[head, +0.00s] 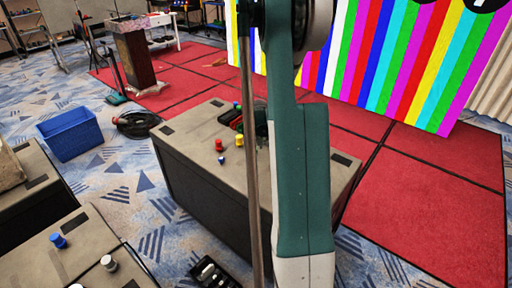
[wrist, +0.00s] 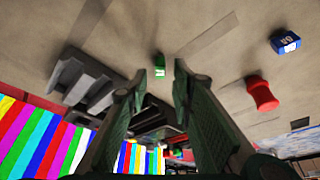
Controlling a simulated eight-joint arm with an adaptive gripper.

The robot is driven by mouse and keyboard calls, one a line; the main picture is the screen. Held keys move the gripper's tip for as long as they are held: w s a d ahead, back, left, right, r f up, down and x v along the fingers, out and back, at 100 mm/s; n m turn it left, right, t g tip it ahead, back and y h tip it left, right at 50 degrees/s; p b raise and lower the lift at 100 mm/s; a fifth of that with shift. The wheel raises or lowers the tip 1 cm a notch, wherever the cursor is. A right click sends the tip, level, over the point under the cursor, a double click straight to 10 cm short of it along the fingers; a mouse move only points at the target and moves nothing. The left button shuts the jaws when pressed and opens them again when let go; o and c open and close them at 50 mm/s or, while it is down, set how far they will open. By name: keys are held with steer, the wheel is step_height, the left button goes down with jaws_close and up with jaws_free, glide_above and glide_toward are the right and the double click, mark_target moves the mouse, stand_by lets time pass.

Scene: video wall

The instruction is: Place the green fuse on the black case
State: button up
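The green fuse (wrist: 160,66) shows in the wrist view as a small upright-looking green block with a pale mark, on the grey top of the large box. My gripper (wrist: 157,72) is open, with its fingertips on either side of the green fuse in the picture. I cannot tell how far apart in depth they are. A dark slotted case (wrist: 85,82) lies left of the fingers, and more dark parts show behind and between them. In the head view the black case (head: 229,116) is partly hidden by my arm. The green fuse is not visible there.
A red fuse (wrist: 262,95) and a blue fuse (wrist: 285,41) stand to the right in the wrist view. The head view shows the large grey box (head: 190,125), a yellow fuse (head: 239,140), a blue crate (head: 70,134) on the floor and the striped video wall (head: 400,60).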

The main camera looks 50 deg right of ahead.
steer(key=p+v, duration=0.1)
steer(key=v, duration=0.8)
steer(key=shift+p, duration=0.35)
stand_by(0.3)
steer(key=shift+a+r, duration=0.1)
steer(key=a+r+n+t, duration=0.1)
steer(key=a+r, duration=0.5)
steer(key=a, duration=0.4)
steer(key=a+r+n, duration=0.2)
steer(key=a+r, duration=0.3)
steer(key=a, duration=0.6)
steer(key=a+r+n+t, duration=0.1)
steer(key=a+r, duration=0.5)
steer(key=a, duration=0.4)
steer(key=s+a+r+n+t+y, duration=0.1)
steer(key=s+a+n, duration=0.1)
steer(key=s+a, duration=0.7)
steer(key=s+a+r+n+t+y, duration=0.1)
steer(key=s+a, duration=0.8)
steer(key=a, duration=0.9)
steer(key=shift+s+r+n+y, duration=0.35)
steer(key=shift+n+y, duration=0.25)
steer(key=shift+n, duration=0.4)
